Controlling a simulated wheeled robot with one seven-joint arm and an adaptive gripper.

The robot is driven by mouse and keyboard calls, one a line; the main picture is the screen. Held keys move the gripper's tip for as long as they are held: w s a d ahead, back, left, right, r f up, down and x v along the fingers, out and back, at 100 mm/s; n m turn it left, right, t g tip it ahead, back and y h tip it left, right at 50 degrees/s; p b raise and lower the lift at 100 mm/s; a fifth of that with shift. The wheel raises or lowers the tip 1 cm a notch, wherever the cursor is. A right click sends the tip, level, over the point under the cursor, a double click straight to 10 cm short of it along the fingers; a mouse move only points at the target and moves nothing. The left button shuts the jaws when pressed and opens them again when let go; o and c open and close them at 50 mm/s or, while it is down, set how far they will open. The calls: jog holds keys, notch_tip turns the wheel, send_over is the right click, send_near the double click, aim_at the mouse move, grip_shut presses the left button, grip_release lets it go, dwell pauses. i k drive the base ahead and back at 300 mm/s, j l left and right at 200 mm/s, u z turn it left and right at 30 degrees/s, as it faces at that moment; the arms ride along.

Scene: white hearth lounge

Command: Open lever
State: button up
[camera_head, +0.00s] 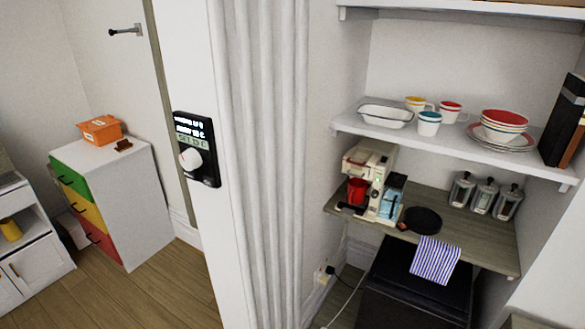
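A dark lever handle (125,30) with a metal mount sticks out from a pale upright surface at the upper left. It points left and looks about level. I cannot tell whether the surface it sits on is a door or a wall. A coffee machine (378,168) stands on the wooden shelf at the right with a red mug (357,191) at its front. No lever on the machine can be made out clearly. My gripper is not in view.
A black control panel with a white knob (190,159) is on the white pillar in the middle. A drawer cabinet (128,172) with an orange box (100,129) stands left. Shelves with dishes fill the right. Wooden floor (150,293) is clear at lower left.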

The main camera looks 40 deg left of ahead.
aim_at(359, 161)
jog(key=u, duration=1.1)
jog(key=i+j+z, duration=0.3)
jog(key=i+j, duration=0.5)
jog(key=j, duration=0.05)
